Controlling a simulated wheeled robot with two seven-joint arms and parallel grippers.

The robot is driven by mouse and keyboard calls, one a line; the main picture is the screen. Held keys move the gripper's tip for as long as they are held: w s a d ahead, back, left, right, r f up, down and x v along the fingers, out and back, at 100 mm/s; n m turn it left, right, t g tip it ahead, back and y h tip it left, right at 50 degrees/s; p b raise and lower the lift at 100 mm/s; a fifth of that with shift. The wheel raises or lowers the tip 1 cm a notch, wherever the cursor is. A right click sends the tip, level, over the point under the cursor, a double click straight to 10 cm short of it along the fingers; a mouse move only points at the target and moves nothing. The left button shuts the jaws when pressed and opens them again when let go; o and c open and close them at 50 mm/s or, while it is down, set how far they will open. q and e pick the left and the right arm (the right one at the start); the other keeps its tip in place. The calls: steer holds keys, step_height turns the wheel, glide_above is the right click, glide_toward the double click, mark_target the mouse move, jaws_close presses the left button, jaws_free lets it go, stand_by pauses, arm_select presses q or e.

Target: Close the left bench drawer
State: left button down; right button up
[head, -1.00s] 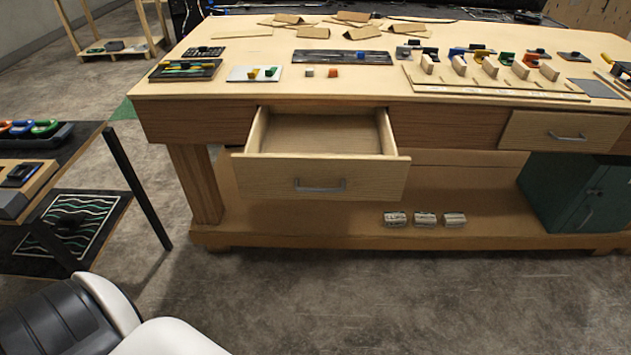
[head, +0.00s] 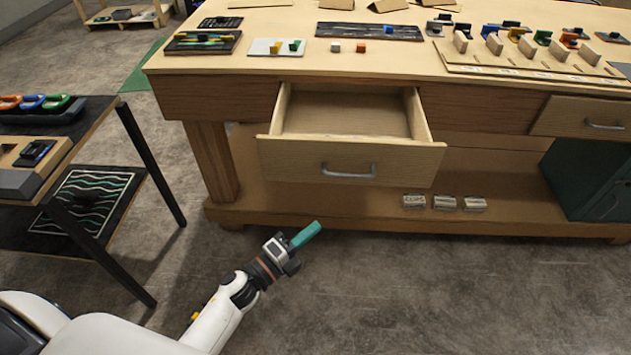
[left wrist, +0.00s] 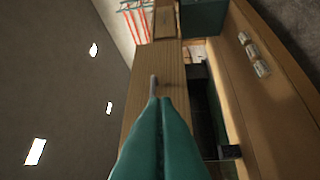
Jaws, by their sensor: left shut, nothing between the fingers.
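The left bench drawer (head: 350,161) is pulled out from the wooden workbench and looks empty inside. Its front has a grey bar handle (head: 348,172). My left gripper (head: 305,234) has teal fingers and is shut and empty. In the head view it is below and in front of the drawer, apart from it. In the left wrist view the shut fingers (left wrist: 160,115) point toward a wooden front with a grey handle (left wrist: 153,87), partly covered by the fingertips. My right gripper is not in view.
The bench top (head: 270,75) holds small blocks, trays and wooden slots. Several grey blocks lie on the lower shelf (head: 300,205). A dark side table (head: 90,130) stands at the left. The floor before the bench is clear.

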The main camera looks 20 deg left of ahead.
arm_select(q)
steer(key=w+a+r+p+x, duration=0.1)
steer(key=a+p+x, duration=0.1)
steer(key=x, duration=1.1)
steer(key=shift+m, duration=0.3)
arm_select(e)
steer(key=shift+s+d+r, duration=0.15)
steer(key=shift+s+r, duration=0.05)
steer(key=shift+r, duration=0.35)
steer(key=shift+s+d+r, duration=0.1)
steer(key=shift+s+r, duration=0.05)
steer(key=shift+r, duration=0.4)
arm_select(q)
steer(key=shift+a+r, duration=0.1)
steer(key=shift+w, duration=0.1)
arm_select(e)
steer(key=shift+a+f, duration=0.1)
